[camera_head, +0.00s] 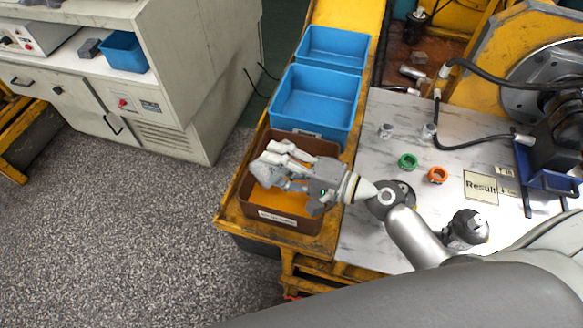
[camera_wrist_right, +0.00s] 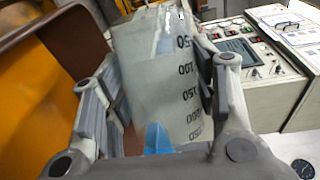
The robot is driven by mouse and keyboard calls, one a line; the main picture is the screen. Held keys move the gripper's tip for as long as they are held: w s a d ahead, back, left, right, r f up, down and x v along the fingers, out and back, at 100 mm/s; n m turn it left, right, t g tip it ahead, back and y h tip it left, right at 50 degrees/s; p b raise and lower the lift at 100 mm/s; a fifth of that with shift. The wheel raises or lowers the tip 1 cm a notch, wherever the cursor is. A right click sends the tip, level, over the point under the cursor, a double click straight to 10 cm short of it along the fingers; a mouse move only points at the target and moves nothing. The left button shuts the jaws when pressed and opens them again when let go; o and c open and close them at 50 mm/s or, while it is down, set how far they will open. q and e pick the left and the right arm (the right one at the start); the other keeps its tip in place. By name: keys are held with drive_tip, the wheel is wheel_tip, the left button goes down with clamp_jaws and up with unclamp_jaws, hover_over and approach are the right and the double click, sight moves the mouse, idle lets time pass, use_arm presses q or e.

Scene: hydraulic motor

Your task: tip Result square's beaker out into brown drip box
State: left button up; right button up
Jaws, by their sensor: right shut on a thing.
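My right gripper (camera_head: 272,169) reaches in from the right and is over the brown drip box (camera_head: 306,227), whose floor looks orange. It is shut on a clear beaker (camera_wrist_right: 160,80) with dark volume marks, held between both fingers in the wrist view. In the head view the beaker is hard to make out against the fingers. The marks run with 50 at the top of the wrist view, and the beaker looks tipped over. I cannot tell whether anything is in it. The Result square (camera_head: 480,186) on the marbled table has no beaker on it. My left gripper is not in view.
Two blue bins (camera_head: 315,103) stand behind the drip box on the yellow bench. A green ring (camera_head: 408,161), an orange ring (camera_head: 438,175) and small metal parts lie on the table. A blue-based motor (camera_head: 550,175) stands at right. A cabinet (camera_head: 190,80) is at left.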

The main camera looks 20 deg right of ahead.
drive_tip(key=shift+s+a+f+n, duration=0.1)
drive_tip(key=shift+a+f+n, duration=0.05)
drive_tip(key=shift+n, duration=0.35)
drive_tip(key=shift+a+f+n+h+p, duration=0.15)
drive_tip(key=shift+n+h+p, duration=0.25)
drive_tip(key=shift+p, duration=0.1)
drive_tip(key=shift+s+f+n, duration=0.1)
drive_tip(key=shift+f+n, duration=0.1)
drive_tip(key=shift+n, duration=0.1)
drive_tip(key=shift+a+n+h+p, duration=0.15)
drive_tip(key=shift+n+h+p, duration=0.25)
drive_tip(key=shift+p, duration=0.35)
drive_tip(key=shift+s+f+n+p, duration=0.1)
drive_tip(key=shift+f+n+p, duration=0.05)
drive_tip(key=shift+n+p, duration=0.25)
drive_tip(key=shift+f, duration=0.15)
